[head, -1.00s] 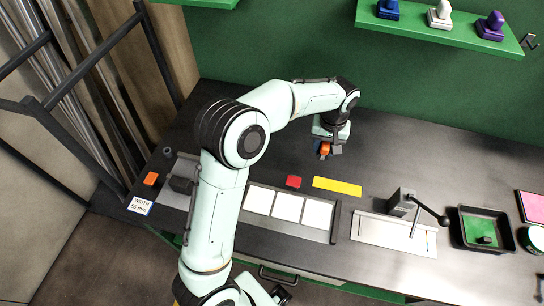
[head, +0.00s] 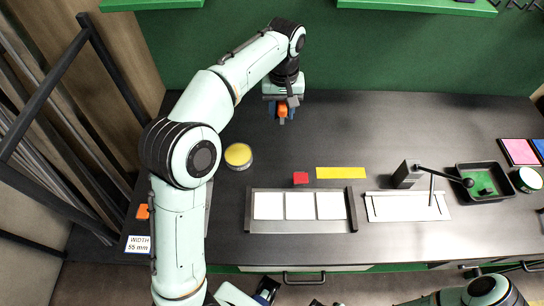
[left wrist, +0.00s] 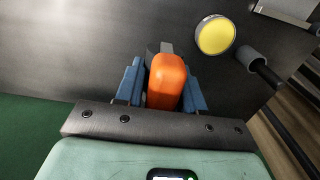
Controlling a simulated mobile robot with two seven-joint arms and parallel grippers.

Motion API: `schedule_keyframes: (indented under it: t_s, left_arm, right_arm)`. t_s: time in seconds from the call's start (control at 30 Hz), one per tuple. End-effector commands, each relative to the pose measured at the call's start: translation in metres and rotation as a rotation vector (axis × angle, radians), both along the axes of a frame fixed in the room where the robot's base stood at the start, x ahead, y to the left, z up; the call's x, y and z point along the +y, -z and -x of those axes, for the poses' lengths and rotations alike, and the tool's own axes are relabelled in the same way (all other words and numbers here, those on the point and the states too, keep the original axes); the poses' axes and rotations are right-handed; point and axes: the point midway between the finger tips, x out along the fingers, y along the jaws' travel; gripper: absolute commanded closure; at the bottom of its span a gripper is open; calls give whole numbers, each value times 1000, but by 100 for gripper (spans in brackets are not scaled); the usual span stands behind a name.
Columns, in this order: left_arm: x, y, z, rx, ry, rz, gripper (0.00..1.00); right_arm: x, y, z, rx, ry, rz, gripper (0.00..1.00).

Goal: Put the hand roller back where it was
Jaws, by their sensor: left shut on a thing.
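My left gripper (head: 283,108) is shut on an orange piece (head: 282,111), which appears to be the hand roller's handle. It is over the back part of the dark bench, near the green wall. In the left wrist view the rounded orange handle (left wrist: 167,82) stands between the blue fingers (left wrist: 196,95). A grey part shows just beyond it; the rest of the roller is hidden. A black tray (head: 460,180) with a green inside and a small dark item is at the right of the bench. Mint and dark parts of mine show at the bottom edge; the right gripper's jaws cannot be made out.
A round yellow-topped tin (head: 238,156) stands left of centre. A red block (head: 300,178), a yellow strip (head: 341,173) and a frame with white squares (head: 300,226) lie mid-bench. A lever device (head: 407,174) stands left of the tray. The back of the bench right of my gripper is clear.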

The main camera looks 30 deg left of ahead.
Motion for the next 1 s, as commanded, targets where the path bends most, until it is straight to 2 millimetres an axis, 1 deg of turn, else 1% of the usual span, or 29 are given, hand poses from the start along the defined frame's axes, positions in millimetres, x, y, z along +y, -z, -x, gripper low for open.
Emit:
schedule_keyframes:
  t_s: [0.07, 0.17, 0.4, 0.5, 0.6, 0.77, 0.83, 1.0]
  left_arm:
    - [0, 7, 0, 2, 1, 1, 100]
    - [0, 27, 1, 4, 1, 0, 100]
    - [0, 92, 2, 5, 1, 1, 100]
    - [0, 115, 1, 4, 1, 0, 100]
    - [0, 131, 0, 2, 0, 1, 100]
    - [0, 143, 0, -1, 1, 0, 100]
    - [0, 151, 0, 2, 1, 1, 100]
    - [0, 182, 1, 4, 1, 0, 100]
  right_arm:
    - [0, 3, 1, 2, 0, 1, 46]
    - [0, 10, 4, 5, 0, 1, 46]
    - [0, 24, 9, 11, 1, 1, 46]
    - [0, 28, 10, 11, 0, 1, 46]
    - [0, 30, 11, 12, 0, 0, 46]
    - [0, 31, 11, 14, 1, 0, 46]
    - [0, 32, 12, 14, 1, 0, 46]
    - [0, 36, 13, 15, 0, 0, 46]
